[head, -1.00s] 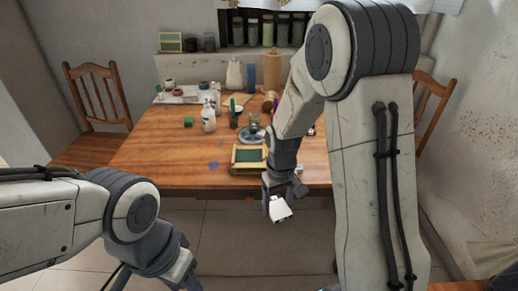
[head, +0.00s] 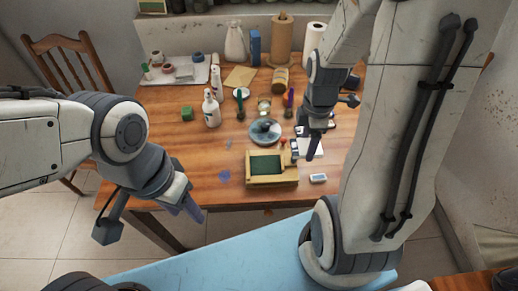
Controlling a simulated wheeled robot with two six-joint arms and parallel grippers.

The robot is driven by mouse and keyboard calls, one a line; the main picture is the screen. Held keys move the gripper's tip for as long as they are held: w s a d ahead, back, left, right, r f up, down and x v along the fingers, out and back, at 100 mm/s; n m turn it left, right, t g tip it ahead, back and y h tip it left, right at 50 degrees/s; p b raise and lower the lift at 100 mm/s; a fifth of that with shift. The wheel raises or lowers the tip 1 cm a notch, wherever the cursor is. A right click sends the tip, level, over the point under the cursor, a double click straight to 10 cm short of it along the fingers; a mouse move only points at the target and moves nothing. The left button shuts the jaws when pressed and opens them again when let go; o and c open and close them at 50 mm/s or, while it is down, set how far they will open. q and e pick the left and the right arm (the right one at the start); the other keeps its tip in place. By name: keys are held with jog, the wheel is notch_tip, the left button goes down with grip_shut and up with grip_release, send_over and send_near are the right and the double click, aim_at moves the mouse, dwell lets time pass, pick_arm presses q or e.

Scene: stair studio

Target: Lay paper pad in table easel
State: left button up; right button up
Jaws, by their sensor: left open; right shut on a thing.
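The table easel (head: 284,180) is a light wooden frame with a dark green panel, near the front edge of the table. A white paper pad (head: 309,150) shows just right of the easel's back corner, partly hidden by my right gripper. My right gripper (head: 312,150) points down and is shut on the pad. Whether the pad touches the table is not clear. My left gripper (head: 190,208) is open and empty, in front of the table's front edge and left of the easel.
A small white block (head: 318,178) lies right of the easel. Table left of the easel is mostly clear, with a blue spot (head: 224,175).

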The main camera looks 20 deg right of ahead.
send_over(264, 165)
notch_tip(264, 165, down, 7)
jog(key=shift+f, duration=1.9)
jog(key=shift+f, duration=0.15)
jog(key=o, duration=1.3)
jog(key=shift+o, duration=0.2)
notch_tip(264, 165, up, 12)
jog(key=s+a+r+m, duration=0.3)
jog(key=s+a, duration=0.3)
jog(key=s, duration=0.3)
jog(key=s+a+r+m+y, duration=0.1)
jog(key=s+a+r+m, duration=0.3)
jog(key=s, duration=0.5)
jog(key=shift+a+r+m+p, duration=0.3)
jog(key=shift+a+r+p, duration=0.1)
jog(key=shift+a+r, duration=0.7)
jog(key=shift+a+f, duration=0.15)
